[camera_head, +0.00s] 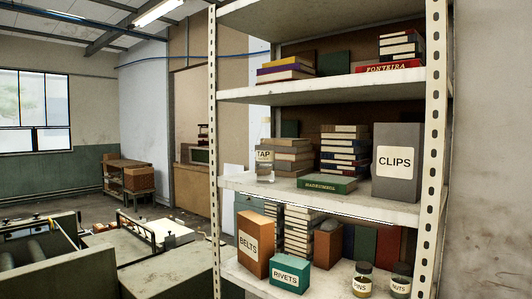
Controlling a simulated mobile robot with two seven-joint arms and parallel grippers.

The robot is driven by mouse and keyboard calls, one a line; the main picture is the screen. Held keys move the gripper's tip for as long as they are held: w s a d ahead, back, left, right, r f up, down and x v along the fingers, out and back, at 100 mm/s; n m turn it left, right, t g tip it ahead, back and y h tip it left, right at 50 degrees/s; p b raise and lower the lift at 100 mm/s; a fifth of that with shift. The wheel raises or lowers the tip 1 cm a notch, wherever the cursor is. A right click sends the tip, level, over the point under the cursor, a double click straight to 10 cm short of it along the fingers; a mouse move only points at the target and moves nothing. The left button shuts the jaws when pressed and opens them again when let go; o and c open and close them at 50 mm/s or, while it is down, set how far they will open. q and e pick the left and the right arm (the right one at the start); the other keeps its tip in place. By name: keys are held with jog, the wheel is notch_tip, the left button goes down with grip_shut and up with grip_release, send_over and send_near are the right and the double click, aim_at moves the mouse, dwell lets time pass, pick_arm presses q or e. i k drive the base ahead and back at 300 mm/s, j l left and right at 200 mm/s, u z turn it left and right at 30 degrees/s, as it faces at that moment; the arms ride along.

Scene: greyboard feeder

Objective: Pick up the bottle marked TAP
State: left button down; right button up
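The bottle marked TAP (265,167) stands upright on the middle shelf, at its left end near the front post. It looks clear, with a white label reading TAP in dark letters. A stack of brown books is close beside it on the right; I cannot tell whether they touch. Neither of my grippers is in view.
The middle shelf (235,183) also holds a green book (327,184) and a grey CLIPS box (397,162). Below are a BELTS box (254,244), a RIVETS box (290,273) and small jars (362,281). A perforated post (213,150) rises left of the bottle. Machinery (40,250) stands at lower left.

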aim_at(265, 144)
jog(key=i+j+z, duration=0.3)
jog(key=i+j, duration=0.35)
jog(key=i+j+z, duration=0.25)
jog(key=i+j, duration=0.4)
jog(key=j, duration=0.1)
